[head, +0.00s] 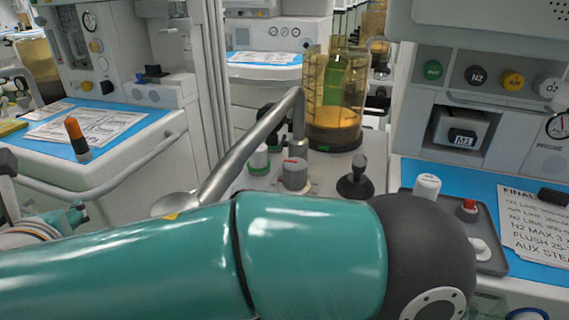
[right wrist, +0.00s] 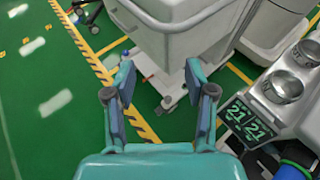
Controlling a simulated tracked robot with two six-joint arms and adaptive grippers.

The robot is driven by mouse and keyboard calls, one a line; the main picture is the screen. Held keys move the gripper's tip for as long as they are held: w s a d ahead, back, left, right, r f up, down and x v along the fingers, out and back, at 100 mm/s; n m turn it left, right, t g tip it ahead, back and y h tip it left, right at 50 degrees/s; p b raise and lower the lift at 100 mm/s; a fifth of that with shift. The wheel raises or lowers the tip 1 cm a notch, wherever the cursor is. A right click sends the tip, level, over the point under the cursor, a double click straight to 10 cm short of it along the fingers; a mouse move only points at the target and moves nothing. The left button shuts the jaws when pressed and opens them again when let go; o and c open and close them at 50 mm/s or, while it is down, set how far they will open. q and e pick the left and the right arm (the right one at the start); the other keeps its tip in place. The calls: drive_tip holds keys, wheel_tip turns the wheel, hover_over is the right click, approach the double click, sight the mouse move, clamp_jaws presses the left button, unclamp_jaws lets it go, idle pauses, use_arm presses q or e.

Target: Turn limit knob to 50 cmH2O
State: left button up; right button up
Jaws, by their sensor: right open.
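A grey knob with a red mark on top (head: 295,173), which looks like the limit knob, stands on the pale machine deck in the middle of the head view. Its scale is too small to read. It is upright, and no gripper touches it. My right gripper (right wrist: 158,76) shows in the right wrist view with its two fingers apart and nothing between them, above the floor and the foot of a white cart. I cannot make out my left gripper in either view.
A yellow canister (head: 335,110) and a slanting metal tube (head: 250,145) stand beside the knob. A black-topped knob (head: 356,180) is to its right. My teal arm crosses the foreground. A tray (head: 492,262) is at the right. A digital display (right wrist: 246,120) lies right of my right gripper.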

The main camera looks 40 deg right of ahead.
drive_tip(key=shift+o, duration=0.9)
drive_tip(key=w+d+r+m+g+h+p, duration=0.2)
drive_tip(key=d+m+p, duration=0.3)
drive_tip(key=d+p, duration=0.3)
drive_tip(key=shift+r+m+g+h+p, duration=0.4)
drive_tip(key=shift+r+g+h+p, duration=0.25)
drive_tip(key=shift+g+p, duration=0.25)
drive_tip(key=m+g+h+p, duration=0.2)
drive_tip(key=m+g+p, duration=1.3)
drive_tip(key=p, duration=0.9)
approach(291, 163)
drive_tip(key=shift+m+t, duration=0.4)
drive_tip(key=shift+m, duration=0.3)
drive_tip(key=x, duration=0.3)
drive_tip(key=p+x, duration=0.1)
drive_tip(key=x, duration=0.3)
drive_tip(key=p+x, duration=0.1)
drive_tip(key=x, duration=0.2)
drive_tip(key=shift+s+d+f, duration=0.1)
drive_tip(key=shift+s+d, duration=0.05)
drive_tip(key=shift+s, duration=0.3)
